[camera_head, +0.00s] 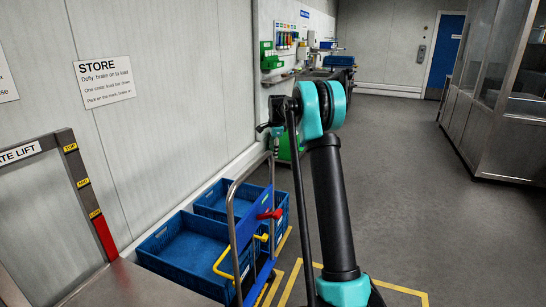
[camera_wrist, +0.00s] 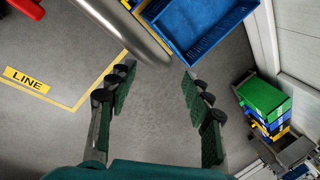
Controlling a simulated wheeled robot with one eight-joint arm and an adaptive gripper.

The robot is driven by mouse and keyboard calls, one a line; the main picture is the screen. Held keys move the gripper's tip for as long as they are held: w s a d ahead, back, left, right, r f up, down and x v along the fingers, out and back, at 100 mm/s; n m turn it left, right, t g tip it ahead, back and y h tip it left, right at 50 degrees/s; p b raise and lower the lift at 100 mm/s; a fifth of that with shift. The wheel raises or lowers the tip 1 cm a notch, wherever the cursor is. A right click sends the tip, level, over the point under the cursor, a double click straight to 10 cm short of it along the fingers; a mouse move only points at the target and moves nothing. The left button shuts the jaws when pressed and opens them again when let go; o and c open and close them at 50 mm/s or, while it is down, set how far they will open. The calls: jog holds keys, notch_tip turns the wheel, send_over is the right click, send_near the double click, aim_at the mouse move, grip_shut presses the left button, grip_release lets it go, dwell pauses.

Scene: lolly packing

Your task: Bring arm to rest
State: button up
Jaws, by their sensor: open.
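My gripper (camera_wrist: 157,84) is open and empty in the wrist view, its two padded fingers apart with bare grey floor between them. In the head view my arm stands raised in the middle of the picture, with its teal joint at the top. My gripper's fingers cannot be made out clearly there. In the wrist view a blue crate (camera_wrist: 205,32) and a thick metal tube (camera_wrist: 147,38) lie beyond the fingertips, and no contact shows.
A dolly with a steel handle (camera_head: 232,210), a red lever (camera_head: 270,214) and a yellow lever (camera_head: 222,265) stands close left of my arm. Blue crates (camera_head: 150,262) sit by the wall. A lift frame (camera_head: 84,185) is at left. Open floor (camera_head: 410,200) lies right.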

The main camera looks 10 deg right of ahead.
jog(key=v, duration=0.6)
jog(key=s+d+f+n, duration=0.15)
jog(key=s+n, duration=0.25)
jog(key=s, duration=0.8)
jog(key=s+f+n, duration=0.2)
jog(key=s+n, duration=0.2)
jog(key=s, duration=0.7)
jog(key=s+f+n, duration=0.3)
jog(key=s+f, duration=0.1)
jog(key=s, duration=0.6)
jog(key=s+f+n, duration=0.3)
jog(key=s+f, duration=0.2)
jog(key=s, duration=0.5)
jog(key=s+f+n, duration=0.3)
jog(key=s+f, duration=0.1)
jog(key=s, duration=0.6)
jog(key=shift+s+f+t, duration=0.25)
jog(key=shift+s+t, duration=0.05)
